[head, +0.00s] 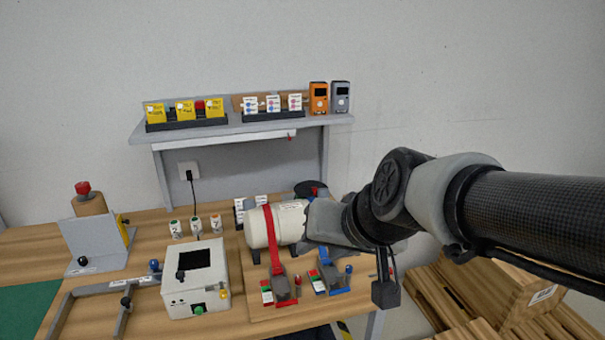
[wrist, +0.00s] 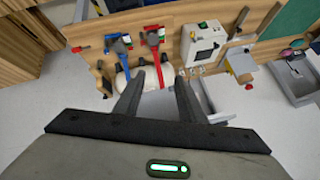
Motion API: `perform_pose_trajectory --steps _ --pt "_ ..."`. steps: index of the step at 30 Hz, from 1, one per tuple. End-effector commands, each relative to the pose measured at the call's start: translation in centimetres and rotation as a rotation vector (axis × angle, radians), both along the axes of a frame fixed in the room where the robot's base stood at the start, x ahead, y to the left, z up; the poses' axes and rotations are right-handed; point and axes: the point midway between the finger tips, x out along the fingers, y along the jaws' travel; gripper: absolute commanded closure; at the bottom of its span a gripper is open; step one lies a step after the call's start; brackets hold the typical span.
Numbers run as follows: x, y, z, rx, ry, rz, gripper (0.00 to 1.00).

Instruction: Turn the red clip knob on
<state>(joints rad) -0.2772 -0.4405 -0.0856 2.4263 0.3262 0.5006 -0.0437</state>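The red clip (head: 283,287) has a red strap over a white cylinder and a grey body with a red base on the wooden board. A small red knob (head: 297,281) sits at its right side. In the wrist view the red clip (wrist: 153,39) appears beyond my fingers, upside down. The blue clip (head: 330,274) stands to its right, with a blue knob (head: 349,269). My gripper (wrist: 156,82) is open, with nothing seen between its fingers, over the cylinder and apart from the red knob. In the head view its fingertips are hidden or unclear.
The white cylinder (head: 258,228) lies behind the clips. A white box with a black screen (head: 195,277) stands to the left. A grey shelf (head: 235,130) with yellow packs and small devices is behind. Wooden pallets (head: 480,305) stand at right. Space in front of the clips is clear.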

Motion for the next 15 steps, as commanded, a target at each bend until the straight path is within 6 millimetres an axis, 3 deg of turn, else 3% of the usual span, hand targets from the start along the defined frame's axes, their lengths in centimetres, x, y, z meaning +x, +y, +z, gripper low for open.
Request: perform_pose_trajectory --steps 1,6,10,15 --pt "2.3 3.1 -3.0 0.056 -0.005 0.0 0.65" --pt "8.9 10.1 -9.6 0.162 -0.071 -0.13 0.65" --pt "12.0 13.3 -16.4 0.126 -0.143 -0.271 0.65" --pt "12.7 14.5 -25.2 -0.046 -0.314 -0.45 0.65"
